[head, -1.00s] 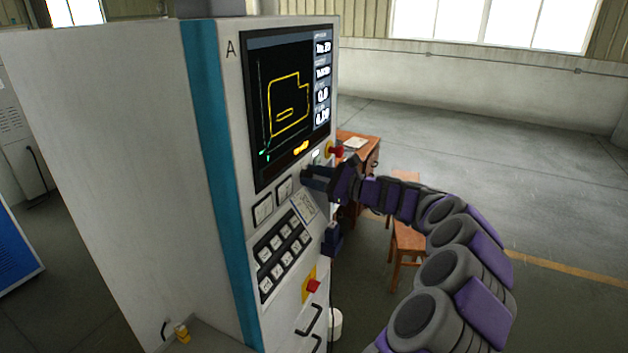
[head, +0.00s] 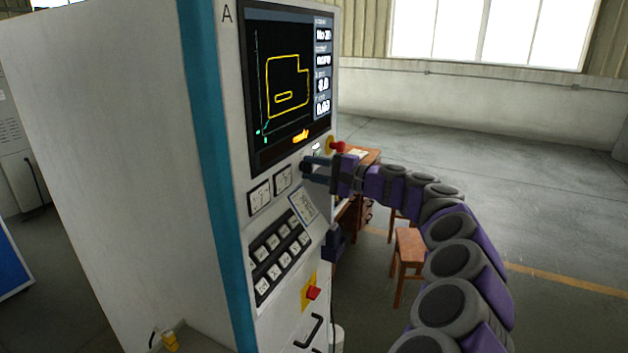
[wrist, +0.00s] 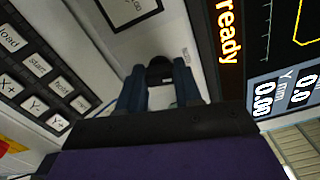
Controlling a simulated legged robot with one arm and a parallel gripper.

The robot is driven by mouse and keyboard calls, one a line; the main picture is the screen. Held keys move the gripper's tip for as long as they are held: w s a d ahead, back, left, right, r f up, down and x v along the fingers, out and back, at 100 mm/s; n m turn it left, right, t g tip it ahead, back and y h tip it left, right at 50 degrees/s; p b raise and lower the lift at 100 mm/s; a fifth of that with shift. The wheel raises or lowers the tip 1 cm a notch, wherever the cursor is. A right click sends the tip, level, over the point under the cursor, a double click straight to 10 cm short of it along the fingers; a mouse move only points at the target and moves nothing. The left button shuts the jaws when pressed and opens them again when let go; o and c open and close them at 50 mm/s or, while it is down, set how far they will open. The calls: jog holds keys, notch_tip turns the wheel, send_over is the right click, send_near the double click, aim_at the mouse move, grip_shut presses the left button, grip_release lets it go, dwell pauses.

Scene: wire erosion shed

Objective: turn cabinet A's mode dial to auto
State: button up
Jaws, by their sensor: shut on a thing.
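Cabinet A (head: 226,90) is a light grey machine with a teal stripe and the letter A at its top. The black mode dial (wrist: 159,68) sits on the front panel below the screen, and its pointer and label marks cannot be read. My gripper (head: 310,169) reaches in from the right at the dial in the head view. In the wrist view its two blue-grey fingers stand on either side of the dial and are shut on it. The fingers partly hide the dial in the head view.
A red knob on a yellow base (head: 335,146) sits close to my gripper. Two gauges (head: 260,197), a button pad (head: 277,262) and a lower red stop button (head: 313,293) are on the panel. A wooden stool (head: 409,246) and desk stand behind my arm.

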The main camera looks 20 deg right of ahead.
jog(key=shift+f+n+b, duration=0.2)
jog(key=shift+n+b, duration=0.8)
jog(key=shift+n, duration=0.2)
jog(key=shift+a+f, duration=0.1)
jog(key=o, duration=1)
jog(key=shift+s, duration=0.1)
jog(key=shift+o, duration=0.2)
jog(key=shift+r, duration=0.2)
jog(key=shift+s+d, duration=0.15)
jog(key=shift+d, duration=0.05)
jog(key=p+v, duration=0.2)
jog(key=v, duration=1.5)
jog(key=shift+f, duration=0.15)
